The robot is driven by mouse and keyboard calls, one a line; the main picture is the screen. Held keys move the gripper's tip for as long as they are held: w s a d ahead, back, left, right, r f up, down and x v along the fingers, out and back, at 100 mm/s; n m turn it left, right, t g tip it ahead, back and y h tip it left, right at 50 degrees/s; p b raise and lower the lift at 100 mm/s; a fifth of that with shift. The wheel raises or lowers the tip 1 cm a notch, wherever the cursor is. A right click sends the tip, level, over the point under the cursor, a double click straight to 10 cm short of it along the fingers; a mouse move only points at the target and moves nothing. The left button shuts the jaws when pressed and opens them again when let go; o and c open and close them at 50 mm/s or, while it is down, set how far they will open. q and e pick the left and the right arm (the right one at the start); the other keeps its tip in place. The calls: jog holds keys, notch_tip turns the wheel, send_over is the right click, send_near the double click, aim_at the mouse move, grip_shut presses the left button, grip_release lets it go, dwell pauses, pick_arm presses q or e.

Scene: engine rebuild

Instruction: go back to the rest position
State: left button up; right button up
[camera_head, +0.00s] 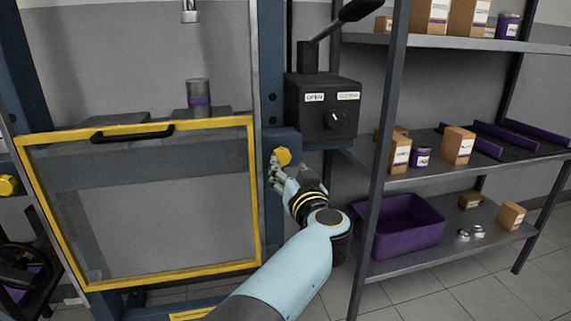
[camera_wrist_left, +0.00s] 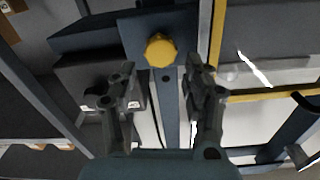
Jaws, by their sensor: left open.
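My left gripper (camera_head: 276,176) is at the end of the pale blue arm, just below and close to a yellow knob (camera_head: 283,155) on the blue press frame. In the left wrist view the gripper (camera_wrist_left: 162,82) is open, with its two dark fingers spread and nothing between them. The yellow knob (camera_wrist_left: 160,50) shows beyond the fingertips, in line with the gap. I cannot tell for sure whether a fingertip touches the knob. My right gripper is in neither view.
A yellow-edged clear guard (camera_head: 257,200) stands left of the gripper. A black control box (camera_head: 322,108) with a lever is above it. A shelf rack (camera_head: 440,172) with boxes and a purple bin (camera_head: 400,240) stands right of the arm.

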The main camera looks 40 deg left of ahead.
pick_arm(q)
jog(key=shift+s+d, duration=0.15)
dwell(0.4)
jog(key=s+d+f+m+h, duration=0.1)
jog(key=s+f+m+h, duration=0.3)
jog(key=s+f, duration=0.65)
jog(key=s+d+f+m+g+h, duration=0.1)
jog(key=s+f+m+h, duration=0.45)
jog(key=f, duration=0.85)
jog(key=s+d+f+m+h, duration=0.1)
jog(key=s+d+f+m, duration=0.15)
jog(key=s+f, duration=0.85)
jog(key=s+f+n+g, duration=0.1)
jog(key=s+f+g, duration=0.2)
jog(key=s, duration=0.7)
jog(key=s+a+f+n+g+h, duration=0.1)
jog(key=s+f+g, duration=0.3)
jog(key=s, duration=0.6)
jog(key=s+f+n+g+h, duration=0.1)
jog(key=s+f+g, duration=0.2)
jog(key=s+f, duration=0.4)
jog(key=s, duration=0.2)
jog(key=shift+s+a+n, duration=0.15)
jog(key=shift+s+n, duration=0.15)
jog(key=shift+s, duration=0.1)
